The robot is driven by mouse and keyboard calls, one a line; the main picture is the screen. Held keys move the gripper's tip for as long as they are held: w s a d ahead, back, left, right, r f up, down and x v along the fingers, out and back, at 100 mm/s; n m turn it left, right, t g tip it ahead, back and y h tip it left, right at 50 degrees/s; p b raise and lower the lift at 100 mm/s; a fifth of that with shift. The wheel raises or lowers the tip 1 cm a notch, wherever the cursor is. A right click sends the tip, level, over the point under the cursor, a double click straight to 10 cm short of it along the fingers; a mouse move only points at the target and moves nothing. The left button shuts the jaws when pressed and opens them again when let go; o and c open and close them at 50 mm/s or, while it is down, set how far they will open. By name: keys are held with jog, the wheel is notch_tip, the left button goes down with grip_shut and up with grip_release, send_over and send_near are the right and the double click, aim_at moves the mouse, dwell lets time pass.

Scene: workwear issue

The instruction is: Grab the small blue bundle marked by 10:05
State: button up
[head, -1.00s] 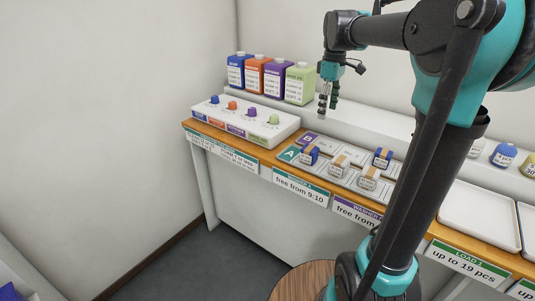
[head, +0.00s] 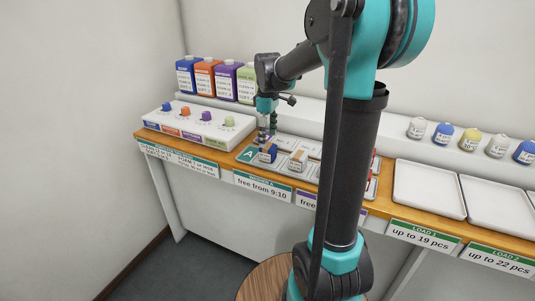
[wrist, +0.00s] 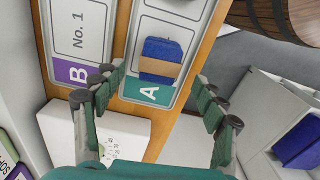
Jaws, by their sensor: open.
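A small blue bundle (head: 268,153) with a tan band sits in row A of the tray (head: 314,171) on the counter. In the wrist view the blue bundle (wrist: 161,50) lies just beyond my fingertips, close to the green A label. Its time mark cannot be read. My gripper (head: 267,134) is open and points down above this end of the tray. In the wrist view my gripper (wrist: 160,80) has its fingers spread wide with nothing between them. My arm hides part of the tray.
A white or beige bundle (head: 298,159) sits beside the blue one. A white box with coloured knobs (head: 198,127) and several coloured bottles (head: 225,82) stand left. Empty white load trays (head: 429,190) and small tagged bundles (head: 470,142) are at the right.

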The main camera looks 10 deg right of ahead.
aim_at(268, 146)
jog(key=shift+f, duration=2.6)
jog(key=c, duration=1.3)
jog(key=shift+r, duration=0.1)
